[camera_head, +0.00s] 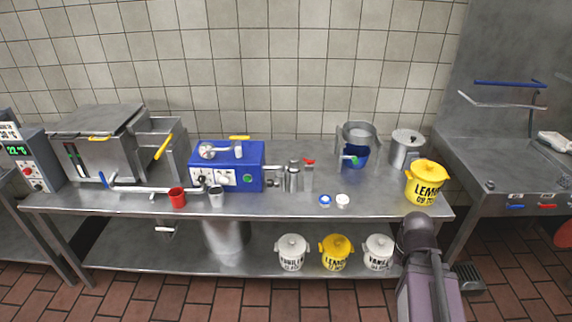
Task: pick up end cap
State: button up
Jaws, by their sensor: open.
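Two small round caps lie on the steel table right of its middle. One is a blue-rimmed cap (325,199) and the other is a white cap (343,200). They lie side by side with a narrow gap. I cannot tell which of them is the end cap. Part of my arm shows at the bottom right, in front of the table's right end. My gripper's fingers do not show.
A blue machine (228,166) with metal cylinders (292,176) stands left of the caps. A yellow lemon pot (425,184) stands right. Tabletop around the caps is clear.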

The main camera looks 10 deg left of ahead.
aim_at(293, 166)
jog(key=z, duration=0.1)
jog(key=i, duration=0.95)
jog(key=u, duration=0.1)
